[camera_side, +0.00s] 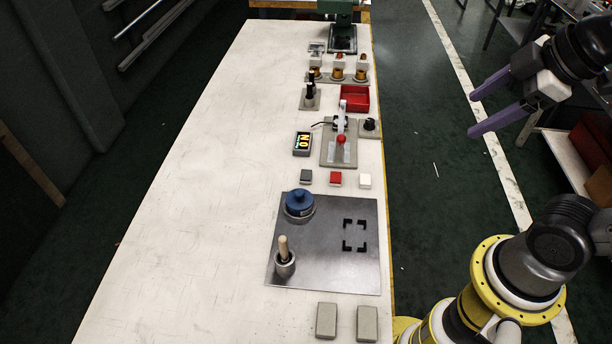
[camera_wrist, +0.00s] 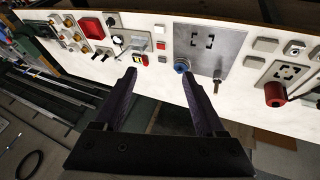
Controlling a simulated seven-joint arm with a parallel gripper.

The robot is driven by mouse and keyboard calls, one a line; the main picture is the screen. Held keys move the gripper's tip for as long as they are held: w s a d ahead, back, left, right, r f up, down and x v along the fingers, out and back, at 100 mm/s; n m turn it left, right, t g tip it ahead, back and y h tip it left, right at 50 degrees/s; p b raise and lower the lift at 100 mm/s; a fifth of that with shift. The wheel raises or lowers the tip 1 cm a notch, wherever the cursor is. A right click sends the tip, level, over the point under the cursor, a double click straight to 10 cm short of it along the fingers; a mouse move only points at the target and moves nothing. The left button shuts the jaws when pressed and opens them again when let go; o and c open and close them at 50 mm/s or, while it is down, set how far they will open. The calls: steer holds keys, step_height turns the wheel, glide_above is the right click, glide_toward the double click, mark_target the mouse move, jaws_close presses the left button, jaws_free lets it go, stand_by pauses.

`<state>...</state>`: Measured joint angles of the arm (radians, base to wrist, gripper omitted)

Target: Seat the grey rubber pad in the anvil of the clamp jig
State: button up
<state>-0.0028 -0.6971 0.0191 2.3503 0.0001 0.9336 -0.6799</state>
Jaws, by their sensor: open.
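The grey rubber pad (camera_side: 306,176) is a small dark grey square. It lies on the white bench at the left end of a row with a red and a white pad; it also shows in the wrist view (camera_wrist: 162,59). The clamp jig (camera_side: 338,152) is a light base plate with a toggle clamp and a red knob, just behind the pads. The anvil is too small to make out. My gripper (camera_side: 472,115) has two purple fingers, apart and empty. It hangs right of the bench, clear of the pad and jig; its fingers also show in the wrist view (camera_wrist: 158,72).
A red pad (camera_side: 336,179) and a white pad (camera_side: 364,181) lie beside the grey one. A lit display box (camera_side: 302,144) stands left of the jig, a red tray (camera_side: 355,98) behind it. A metal plate (camera_side: 350,270) carries a blue round part (camera_side: 299,204). The bench's left side is clear.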

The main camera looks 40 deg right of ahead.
steer(key=w+r+n, duration=0.3)
steer(key=w+n, duration=0.2)
steer(key=n+g, duration=0.6)
steer(key=n, duration=0.8)
glide_above(306, 174)
step_height(306, 174, down, 22)
steer(key=f, duration=0.7)
steer(key=shift+s+a+f, duration=0.2)
steer(key=shift+a+f, duration=0.05)
steer(key=shift+w+d+f, duration=0.1)
steer(key=shift+f, duration=1.3)
steer(key=shift+w+d+f, duration=0.1)
steer(key=shift+f, duration=1.25)
jaws_close()
